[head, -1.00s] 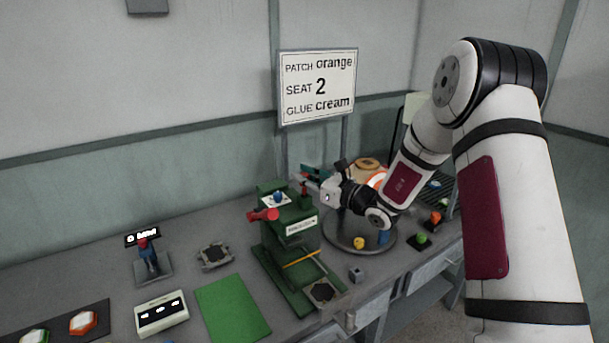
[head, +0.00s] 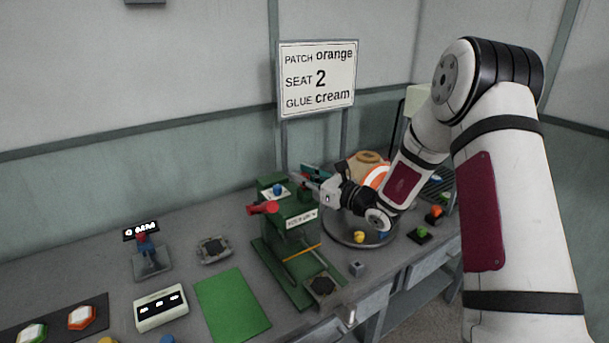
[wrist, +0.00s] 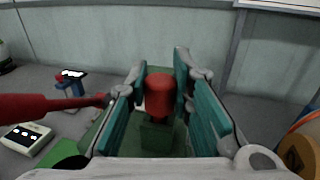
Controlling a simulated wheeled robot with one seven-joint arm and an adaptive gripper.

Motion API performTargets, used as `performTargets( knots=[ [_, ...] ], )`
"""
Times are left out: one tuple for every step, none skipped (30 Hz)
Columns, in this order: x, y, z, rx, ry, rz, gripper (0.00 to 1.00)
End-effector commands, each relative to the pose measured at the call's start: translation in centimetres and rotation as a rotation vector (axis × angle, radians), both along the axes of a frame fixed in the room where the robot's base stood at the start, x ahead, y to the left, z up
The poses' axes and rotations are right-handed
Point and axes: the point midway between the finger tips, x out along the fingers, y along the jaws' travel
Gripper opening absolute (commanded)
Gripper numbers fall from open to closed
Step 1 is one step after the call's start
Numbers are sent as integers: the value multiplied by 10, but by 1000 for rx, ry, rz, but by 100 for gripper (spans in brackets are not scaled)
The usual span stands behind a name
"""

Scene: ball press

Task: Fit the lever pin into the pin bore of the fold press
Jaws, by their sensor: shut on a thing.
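The green fold press (head: 290,238) stands on the bench, with a red lever (head: 263,208) sticking out at its upper left. The lever also shows in the wrist view (wrist: 45,105). My gripper (head: 303,179) is at the upper right of the press. In the wrist view its teal fingers (wrist: 160,105) are shut on the lever pin, whose rounded red head (wrist: 159,92) is upright between them. A darker green block shows directly below the pin; I cannot tell whether the pin sits in it. The pin bore cannot be made out. In the head view the gripper hides the pin.
A blue knob (head: 278,188) is on top of the press. A sign (head: 318,80) stands behind. A round turntable (head: 345,236) with a striped ball (head: 376,176) is at right. A green mat (head: 232,308) and a white display box (head: 161,308) lie front left.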

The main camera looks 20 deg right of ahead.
Motion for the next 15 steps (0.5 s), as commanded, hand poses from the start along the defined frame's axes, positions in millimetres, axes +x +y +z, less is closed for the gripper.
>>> performTargets(
  knots=[
    [0, 0, -2, 0, 0, 0, 0],
    [0, 0, -2, 0, 0, 0, 0],
    [0, 0, -3, 0, 0, 0, 0],
    [0, 0, -4, 1, -1, 0, 0],
    [0, 0, -4, 1, -1, 0, 0],
    [0, 0, -5, 1, -1, 0, 0],
    [0, 0, -6, 1, -1, 0, 0],
    [0, 0, -6, 1, -1, 0, 0],
    [0, 0, -7, 0, -1, 0, 0],
    [0, 0, -8, 0, -1, 0, 0],
    [0, 0, -9, 0, -1, 0, 0],
    [0, 0, -9, 0, -1, 0, 0],
    [0, 0, -10, 0, -1, 0, 0],
    [0, 0, -11, 0, -1, 0, 0],
    [0, 0, -12, 0, -1, 0, 0]
  ],
)
